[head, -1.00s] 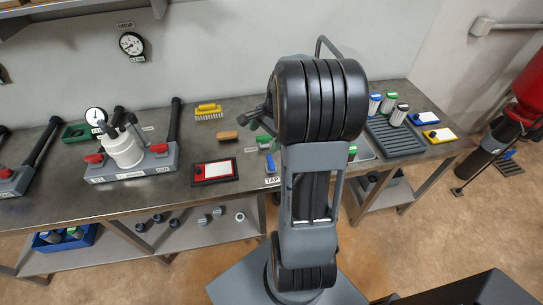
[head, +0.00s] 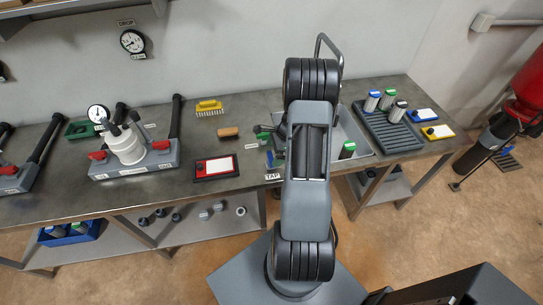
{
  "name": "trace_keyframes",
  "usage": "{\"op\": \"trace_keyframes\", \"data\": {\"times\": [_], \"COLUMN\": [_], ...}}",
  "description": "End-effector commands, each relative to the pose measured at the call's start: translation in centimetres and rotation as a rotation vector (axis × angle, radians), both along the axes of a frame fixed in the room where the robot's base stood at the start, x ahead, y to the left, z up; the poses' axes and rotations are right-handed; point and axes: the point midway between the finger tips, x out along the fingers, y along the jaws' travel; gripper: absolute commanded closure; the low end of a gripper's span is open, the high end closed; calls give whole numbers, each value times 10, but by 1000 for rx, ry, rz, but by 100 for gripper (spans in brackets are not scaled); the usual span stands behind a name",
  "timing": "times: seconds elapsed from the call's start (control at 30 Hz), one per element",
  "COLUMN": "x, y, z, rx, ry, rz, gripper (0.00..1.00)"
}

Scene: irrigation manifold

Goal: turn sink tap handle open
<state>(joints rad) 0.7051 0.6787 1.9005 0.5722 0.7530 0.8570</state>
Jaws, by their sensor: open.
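The sink (head: 361,137) is set into the bench, and my arm covers its left part. Its grey arched spout (head: 329,42) rises behind my arm. A small blue lever (head: 276,160), which looks like the tap handle, stands at the sink's left side, behind the TAP label (head: 272,177). My arm partly hides it, so its exact angle is unclear. My gripper (head: 274,130) shows only as a small dark piece left of my arm, just behind the blue lever in the picture. It is open; I cannot tell whether it touches anything.
A green-topped cylinder (head: 347,150) is in the sink. A drying rack (head: 390,136) with several capped cylinders stands right of it. On the left are a brown block (head: 228,132), a red-framed board (head: 215,168), a yellow brush (head: 209,107) and a pump unit (head: 130,150).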

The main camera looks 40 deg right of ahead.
Motion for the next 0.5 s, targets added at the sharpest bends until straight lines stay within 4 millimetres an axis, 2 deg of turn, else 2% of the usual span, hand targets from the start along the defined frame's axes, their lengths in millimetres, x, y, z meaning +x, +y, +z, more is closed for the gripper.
{"op": "trace_keyframes", "data": {"times": [0.2, 0.5], "x": [4, 5], "y": [8, 11], "z": [-21, -28], "rx": [1, -1], "ry": [0, -1], "rz": [0, 1], "gripper": [0, 0]}}
